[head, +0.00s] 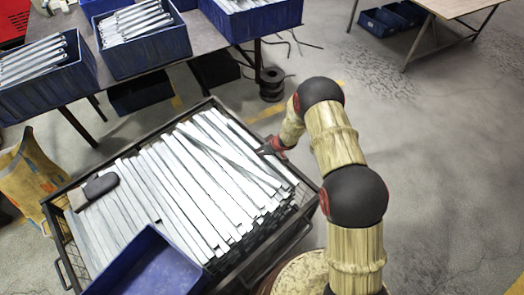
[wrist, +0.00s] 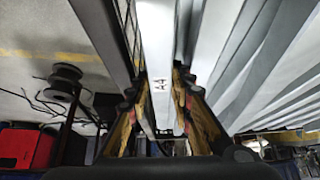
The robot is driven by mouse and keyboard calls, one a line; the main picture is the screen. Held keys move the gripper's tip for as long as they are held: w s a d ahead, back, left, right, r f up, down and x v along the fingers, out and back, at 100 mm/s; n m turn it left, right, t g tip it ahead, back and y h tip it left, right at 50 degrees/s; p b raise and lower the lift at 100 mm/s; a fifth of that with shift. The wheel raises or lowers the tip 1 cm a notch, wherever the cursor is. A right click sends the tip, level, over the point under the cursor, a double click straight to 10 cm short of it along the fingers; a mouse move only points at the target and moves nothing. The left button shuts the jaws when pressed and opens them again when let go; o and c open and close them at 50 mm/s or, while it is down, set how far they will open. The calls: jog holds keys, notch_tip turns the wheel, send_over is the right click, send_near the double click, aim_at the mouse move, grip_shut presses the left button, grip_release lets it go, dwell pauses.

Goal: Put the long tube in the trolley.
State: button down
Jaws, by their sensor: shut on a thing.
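A long pale bar marked A4, the long tube (wrist: 158,50), runs between the fingers of my gripper (wrist: 160,92) in the wrist view. The fingers are shut on its two sides. In the head view, my gripper (head: 269,148) is low at the right side of the trolley (head: 150,137), a dark mesh-walled frame full of pale metal bars. The tube (head: 240,132) appears to lie along that side, just inside the rim. I cannot tell whether it rests on the bars below. The trolley's dark side rail (wrist: 96,35) is left of it in the wrist view.
A dark object (head: 101,186) lies on the bars at the left. A blue bin (head: 150,265) stands at the trolley's near side. A table with blue bins of brackets (head: 150,50) is behind. A yellow sack (head: 30,180) is at the left.

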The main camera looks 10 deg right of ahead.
jog(key=c, duration=1.8)
grip_release()
jog(key=shift+f, duration=0.1)
jog(key=shift+c, duration=0.2)
